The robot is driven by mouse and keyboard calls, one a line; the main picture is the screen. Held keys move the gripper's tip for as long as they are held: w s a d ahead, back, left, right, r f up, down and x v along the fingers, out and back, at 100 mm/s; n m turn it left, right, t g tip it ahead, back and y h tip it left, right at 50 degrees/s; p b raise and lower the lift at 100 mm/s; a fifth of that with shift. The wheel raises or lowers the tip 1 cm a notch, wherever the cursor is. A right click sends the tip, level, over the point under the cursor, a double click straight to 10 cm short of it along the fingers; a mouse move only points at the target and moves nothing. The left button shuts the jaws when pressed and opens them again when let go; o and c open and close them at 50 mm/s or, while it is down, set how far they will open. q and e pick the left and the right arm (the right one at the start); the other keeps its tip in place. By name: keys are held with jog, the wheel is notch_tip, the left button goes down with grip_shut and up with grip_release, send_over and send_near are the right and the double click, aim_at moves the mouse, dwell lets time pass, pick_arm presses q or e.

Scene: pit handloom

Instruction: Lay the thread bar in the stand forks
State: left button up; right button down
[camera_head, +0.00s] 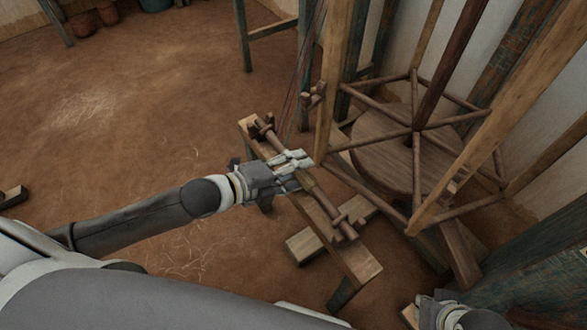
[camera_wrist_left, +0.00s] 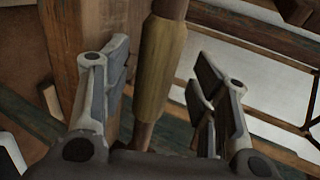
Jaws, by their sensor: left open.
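The thread bar (camera_head: 324,203) is a thin brown rod with a paler thick middle. It lies lengthwise above the wooden stand (camera_head: 357,260), its ends at the far fork (camera_head: 262,125) and the near fork (camera_head: 345,224). It appears to rest in both, but I cannot see the contact clearly. My left gripper (camera_head: 306,168) is over the bar's middle. In the left wrist view the open fingers (camera_wrist_left: 165,95) stand on either side of the bar's pale section (camera_wrist_left: 160,68), with gaps on both sides. Part of my right gripper (camera_head: 447,312) shows at the bottom right; its fingers are unclear.
A spoked wooden reel (camera_head: 416,135) over a round wooden disc (camera_head: 380,160) stands close to the right of the stand. Upright posts (camera_head: 333,80) rise beside it. The earthen floor (camera_head: 140,110) to the left is mostly clear.

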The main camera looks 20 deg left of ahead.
pick_arm(q)
jog(key=v, duration=1.2)
dwell(0.3)
